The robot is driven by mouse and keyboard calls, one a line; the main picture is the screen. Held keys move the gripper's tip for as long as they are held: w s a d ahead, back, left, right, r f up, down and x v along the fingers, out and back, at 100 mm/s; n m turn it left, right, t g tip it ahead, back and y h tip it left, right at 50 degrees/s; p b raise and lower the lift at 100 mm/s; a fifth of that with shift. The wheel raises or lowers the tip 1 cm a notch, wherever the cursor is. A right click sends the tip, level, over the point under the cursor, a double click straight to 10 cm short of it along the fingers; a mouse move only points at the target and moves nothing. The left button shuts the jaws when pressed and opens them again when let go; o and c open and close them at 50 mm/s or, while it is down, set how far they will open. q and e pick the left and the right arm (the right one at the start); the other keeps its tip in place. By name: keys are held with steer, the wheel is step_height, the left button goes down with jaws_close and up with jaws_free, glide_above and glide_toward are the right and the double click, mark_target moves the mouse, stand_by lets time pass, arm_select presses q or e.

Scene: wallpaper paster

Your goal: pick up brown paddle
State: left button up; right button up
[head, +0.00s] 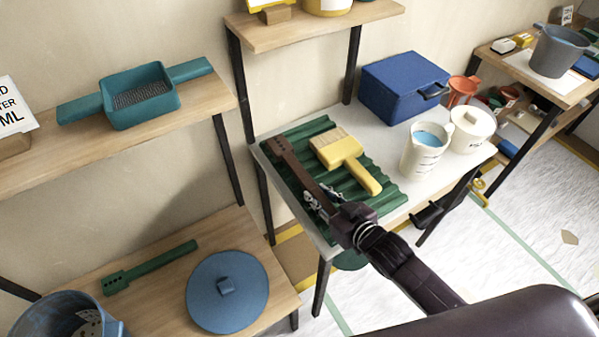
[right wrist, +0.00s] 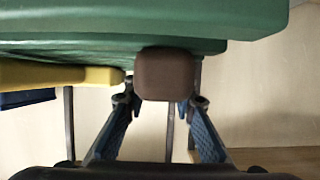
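The brown paddle (head: 298,170) lies on the green corrugated tray (head: 392,192) on the grey-topped table, beside a yellow brush. Its far end has small holes, and its near end points towards my right arm. My right gripper (head: 318,202) is at that near end, over the tray's front edge. In the right wrist view the paddle's brown end (right wrist: 168,75) shows in front of the gripper (right wrist: 162,103), with the open fingers to either side of it. I cannot tell whether they touch it. My left gripper is not in view.
The yellow brush (head: 345,155) lies close to the paddle's right. A green paddle (head: 150,266) and a blue lid (head: 227,292) lie on the lower left shelf.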

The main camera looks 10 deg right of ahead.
jaws_close()
steer(key=shift+r, duration=0.2)
step_height(320, 180, up, 20)
steer(key=p, duration=0.1)
steer(key=shift+f, duration=0.15)
